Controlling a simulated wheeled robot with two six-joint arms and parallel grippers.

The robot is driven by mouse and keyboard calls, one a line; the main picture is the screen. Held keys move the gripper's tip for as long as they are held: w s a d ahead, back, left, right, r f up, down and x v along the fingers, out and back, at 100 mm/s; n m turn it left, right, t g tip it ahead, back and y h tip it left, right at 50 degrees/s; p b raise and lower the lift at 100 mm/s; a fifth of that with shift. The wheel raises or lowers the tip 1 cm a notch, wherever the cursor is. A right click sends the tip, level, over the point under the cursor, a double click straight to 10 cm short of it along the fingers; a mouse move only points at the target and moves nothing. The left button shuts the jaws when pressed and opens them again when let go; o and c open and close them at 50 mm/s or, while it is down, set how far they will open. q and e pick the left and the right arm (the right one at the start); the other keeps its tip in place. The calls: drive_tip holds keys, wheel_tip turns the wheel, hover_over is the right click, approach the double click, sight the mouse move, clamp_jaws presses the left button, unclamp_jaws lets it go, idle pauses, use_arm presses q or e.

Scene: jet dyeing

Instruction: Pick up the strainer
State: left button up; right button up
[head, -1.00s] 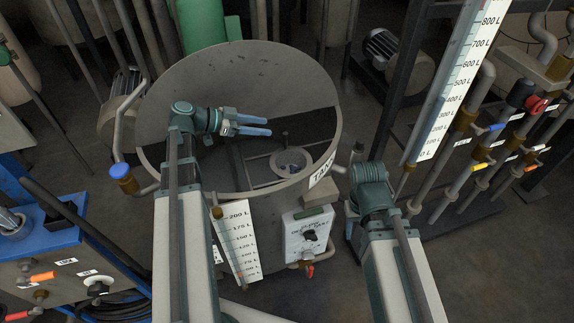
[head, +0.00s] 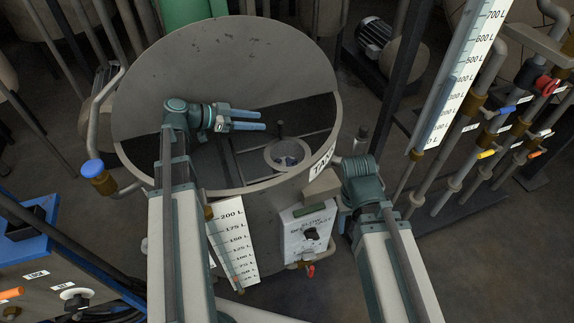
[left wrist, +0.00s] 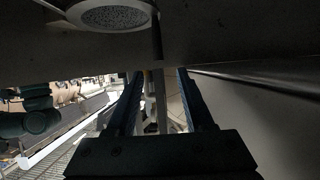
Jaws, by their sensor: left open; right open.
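The strainer (head: 289,155) looks like a pale round ring with a mesh bottom. It sits inside the tank (head: 262,183), on the right of the opening, near a short dark upright handle. In the left wrist view its round mesh (left wrist: 107,16) shows at the top left. My left gripper (head: 264,120) is over the tank opening, up and left of the strainer in the head view. Its two blue fingers are apart and empty; they also show in the left wrist view (left wrist: 160,76). My right arm is at the tank's right, but its gripper is out of sight.
The tank's tall lid (head: 220,60) stands open behind my left gripper. A scale plate (head: 232,240) and a control box (head: 308,228) are on the tank's front. Valved pipes (head: 490,135) stand at the right. A blue-topped valve (head: 93,168) is at the left.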

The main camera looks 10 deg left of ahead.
use_arm(q)
drive_tip(key=b+x, duration=0.2)
drive_tip(key=x, duration=0.4)
drive_tip(key=shift+f, duration=0.1)
drive_tip(key=shift+w+d, duration=0.2)
drive_tip(key=shift+d, duration=0.05)
drive_tip(key=shift+f, duration=0.1)
drive_tip(key=b+x, duration=0.1)
drive_tip(key=x, duration=0.4)
drive_tip(key=shift+d+b, duration=0.2)
drive_tip(key=shift+b, duration=0.2)
clamp_jaws()
idle(0.6)
